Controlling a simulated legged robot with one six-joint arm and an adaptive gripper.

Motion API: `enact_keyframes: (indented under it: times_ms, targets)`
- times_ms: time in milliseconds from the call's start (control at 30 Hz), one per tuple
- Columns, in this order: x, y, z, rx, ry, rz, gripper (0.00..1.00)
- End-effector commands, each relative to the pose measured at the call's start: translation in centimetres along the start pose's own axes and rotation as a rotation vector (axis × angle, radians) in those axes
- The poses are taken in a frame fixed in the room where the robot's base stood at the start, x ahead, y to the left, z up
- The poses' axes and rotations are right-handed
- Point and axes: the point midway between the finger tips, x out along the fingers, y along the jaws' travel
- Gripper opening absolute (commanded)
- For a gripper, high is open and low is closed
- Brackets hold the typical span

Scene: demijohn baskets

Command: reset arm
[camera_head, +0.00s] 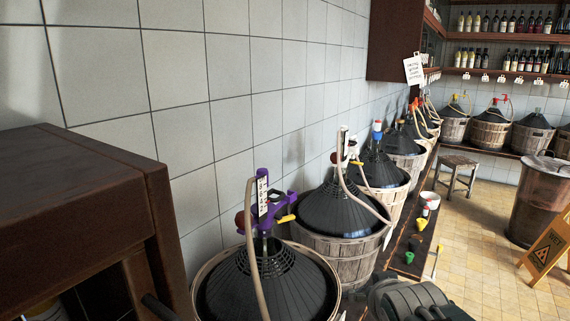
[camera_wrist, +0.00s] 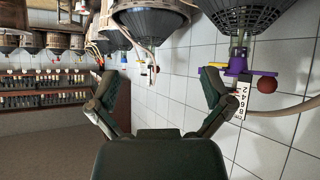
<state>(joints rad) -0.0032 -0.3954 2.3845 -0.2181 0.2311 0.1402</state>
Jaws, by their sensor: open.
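My gripper (camera_wrist: 157,92) is open and empty in the wrist view, with its two dark fingers spread wide to the left and right. The wrist view looks upside down, with the baskets along its top edge. My arm shows at the bottom of the head view, and the fingers cannot be made out there. The nearest demijohn basket (camera_head: 322,270) stands left of the arm, with a black cover and a purple tap (camera_head: 274,207). That purple tap also shows in the wrist view (camera_wrist: 238,66), to the right of the right finger and apart from it.
A row of demijohn baskets (camera_head: 352,262) runs along the tiled wall. A dark wooden cabinet (camera_head: 75,185) stands close at left. A stool (camera_head: 459,163), a rusty barrel (camera_head: 538,203) and a yellow warning sign (camera_head: 549,250) stand at right. The tiled floor (camera_head: 475,255) between is clear.

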Motion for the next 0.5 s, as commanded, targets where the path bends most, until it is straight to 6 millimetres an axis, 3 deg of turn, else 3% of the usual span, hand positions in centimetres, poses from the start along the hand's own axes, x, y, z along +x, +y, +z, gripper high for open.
enact_keyframes:
  times_ms: [300,500]
  targets:
    - [-7.9,-0.3,8.1,0.053,-0.297,-0.018,1.0]
    - [-10.9,-1.1,11.3,0.063,-0.415,-0.056,1.0]
